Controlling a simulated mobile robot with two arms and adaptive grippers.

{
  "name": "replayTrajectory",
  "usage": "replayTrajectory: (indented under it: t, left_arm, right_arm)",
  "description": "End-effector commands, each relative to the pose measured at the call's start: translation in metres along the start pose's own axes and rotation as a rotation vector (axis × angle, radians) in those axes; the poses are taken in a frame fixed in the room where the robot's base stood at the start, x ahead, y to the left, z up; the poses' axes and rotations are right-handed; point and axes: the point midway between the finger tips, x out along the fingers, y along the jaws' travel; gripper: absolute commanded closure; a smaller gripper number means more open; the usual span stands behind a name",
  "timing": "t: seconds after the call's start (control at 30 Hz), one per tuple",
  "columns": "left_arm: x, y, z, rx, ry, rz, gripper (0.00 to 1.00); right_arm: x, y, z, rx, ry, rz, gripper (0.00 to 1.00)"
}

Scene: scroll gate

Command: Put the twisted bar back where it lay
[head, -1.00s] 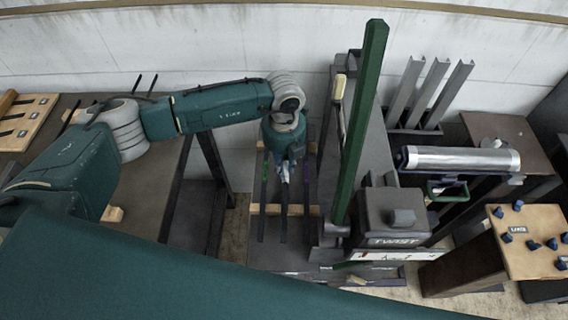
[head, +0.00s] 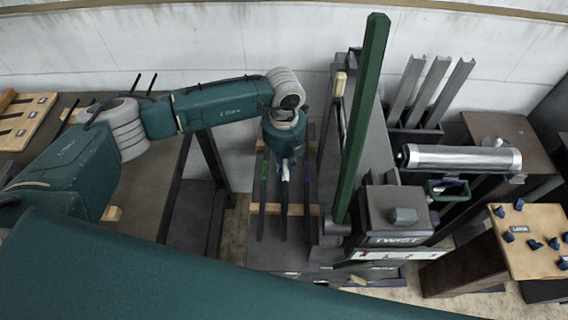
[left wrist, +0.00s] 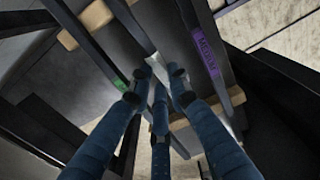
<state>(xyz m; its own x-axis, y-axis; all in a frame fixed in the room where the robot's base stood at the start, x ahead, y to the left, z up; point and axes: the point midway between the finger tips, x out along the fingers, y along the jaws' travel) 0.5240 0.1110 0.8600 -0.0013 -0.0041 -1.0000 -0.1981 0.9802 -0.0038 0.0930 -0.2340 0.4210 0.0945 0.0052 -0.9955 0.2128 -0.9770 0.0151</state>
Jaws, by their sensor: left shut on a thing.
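My left gripper (head: 286,166) reaches down over a rack of dark bars and is shut on the middle one. In the left wrist view its blue fingers (left wrist: 160,88) close around this bar (left wrist: 133,28), and a pale facet shows at the grip, which may be the twist. In the head view the lower part of the held bar (head: 284,222) lies in line between a left bar (head: 262,215) and a right bar (head: 306,225). It appears at the level of the wooden rails (head: 272,209); whether it touches them I cannot tell. My right gripper is out of view.
A tall green post (head: 362,110) and the grey twist machine (head: 394,210) stand close on the right. Grey channel bars (head: 430,90) stand upright behind, near a silver cylinder (head: 460,158). A dark table (head: 150,190) lies left of the rack.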

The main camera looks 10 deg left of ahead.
Motion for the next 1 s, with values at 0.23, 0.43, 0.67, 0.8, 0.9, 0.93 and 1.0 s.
replayTrajectory:
  t: [0.23, 0.43, 0.67, 0.8, 0.9, 0.93, 1.0]
  left_arm:
    - [-0.0012, -0.0008, 0.0009, 0.000, -0.002, -0.002, 1.00]
    - [0.0010, -0.0008, 0.0009, 0.000, -0.002, -0.002, 1.00]
    - [0.0037, -0.0008, 0.0009, 0.000, -0.002, -0.002, 1.00]
    - [0.0052, -0.0008, 0.0009, 0.000, -0.002, -0.002, 1.00]
    - [0.0047, -0.0008, 0.0009, 0.000, -0.002, -0.002, 0.67]
    - [0.0048, -0.0008, 0.0008, 0.000, -0.002, -0.002, 0.61]
    - [0.0050, -0.0007, 0.0006, 0.000, -0.002, -0.002, 0.60]
  right_arm:
    - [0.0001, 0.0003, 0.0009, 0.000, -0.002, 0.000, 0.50]
    - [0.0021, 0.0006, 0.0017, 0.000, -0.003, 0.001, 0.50]
    - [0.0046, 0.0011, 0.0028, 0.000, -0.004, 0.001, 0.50]
    - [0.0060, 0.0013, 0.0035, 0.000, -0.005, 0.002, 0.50]
    - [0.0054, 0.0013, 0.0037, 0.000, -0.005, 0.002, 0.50]
    - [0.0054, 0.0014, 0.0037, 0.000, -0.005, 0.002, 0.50]
    - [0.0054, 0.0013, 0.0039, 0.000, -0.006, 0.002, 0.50]
